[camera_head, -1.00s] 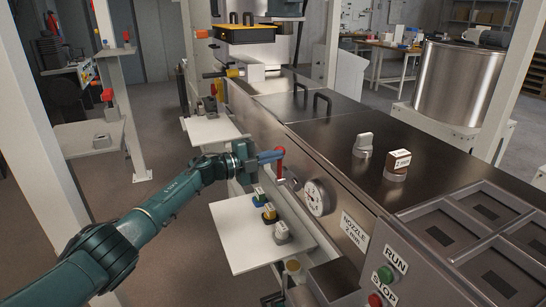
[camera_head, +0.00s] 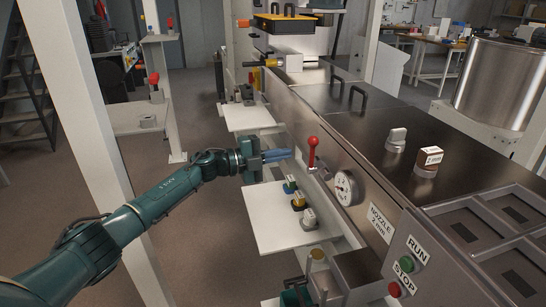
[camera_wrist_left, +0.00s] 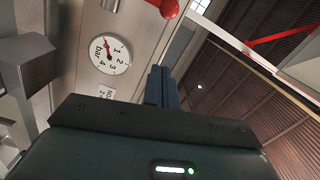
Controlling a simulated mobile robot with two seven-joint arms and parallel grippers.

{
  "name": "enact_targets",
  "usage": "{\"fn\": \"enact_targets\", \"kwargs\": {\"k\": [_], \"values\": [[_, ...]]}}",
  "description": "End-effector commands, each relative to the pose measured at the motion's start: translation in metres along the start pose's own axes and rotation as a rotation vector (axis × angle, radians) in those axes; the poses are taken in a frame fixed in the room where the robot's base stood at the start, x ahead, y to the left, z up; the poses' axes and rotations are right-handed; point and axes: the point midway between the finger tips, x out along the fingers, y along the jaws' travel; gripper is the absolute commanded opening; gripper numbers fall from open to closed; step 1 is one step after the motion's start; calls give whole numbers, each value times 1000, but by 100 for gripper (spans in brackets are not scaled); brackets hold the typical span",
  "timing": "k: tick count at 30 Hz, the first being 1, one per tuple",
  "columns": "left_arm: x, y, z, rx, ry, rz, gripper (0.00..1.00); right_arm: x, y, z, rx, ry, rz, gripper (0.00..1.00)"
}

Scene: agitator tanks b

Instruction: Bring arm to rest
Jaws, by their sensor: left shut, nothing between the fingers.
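My left arm (camera_head: 150,205) reaches in from the left. Its left gripper (camera_head: 290,154) is shut and empty, beside the machine's front panel. The red-knobbed lever (camera_head: 313,143) is just to the right of the fingertips, with a gap between them. In the left wrist view the shut fingers (camera_wrist_left: 160,87) show at the middle, with the red knob (camera_wrist_left: 169,9) above and the pressure gauge (camera_wrist_left: 109,50) to the left. A small part of my right gripper (camera_head: 298,294) shows at the bottom edge; its fingers cannot be made out clearly.
A white shelf (camera_head: 270,225) with several small nozzle pieces sits below the left gripper. The gauge (camera_head: 345,188) and the panel with green RUN (camera_head: 407,264) and red STOP (camera_head: 395,289) buttons are to the right. A white post (camera_head: 85,110) stands left of the arm.

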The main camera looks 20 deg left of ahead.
Motion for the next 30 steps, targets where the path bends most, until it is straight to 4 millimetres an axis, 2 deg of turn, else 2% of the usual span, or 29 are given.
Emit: {"fn": "enact_targets", "kwargs": {"k": [3,9,11,13,14,18,22,26,30], "values": [[-14,1,0,-1,-1,-1,0,2,-2,-2,-1,10,-6,36],[-20,0,0,-3,1,-2,0,1,-6,-4,0,14,-14,36],[-18,5,-3,-14,2,-7,0,1,-7,-4,0,15,-15,36],[-13,19,-12,-49,0,-22,0,1,-6,-4,-1,15,-15,36],[-10,28,-17,-73,-2,-35,0,0,-6,-4,-2,15,-15,36],[0,86,-55,-259,-46,-117,0,-1,-6,-2,-3,9,-15,36],[-5,142,-94,-494,-149,-192,0,-3,-6,0,-2,4,-13,36],[-26,196,-131,-742,-291,-231,0,-3,-5,2,-2,0,-12,36],[-64,251,-171,-1008,-478,-232,0,-3,-4,3,-2,-3,-10,36]]}}
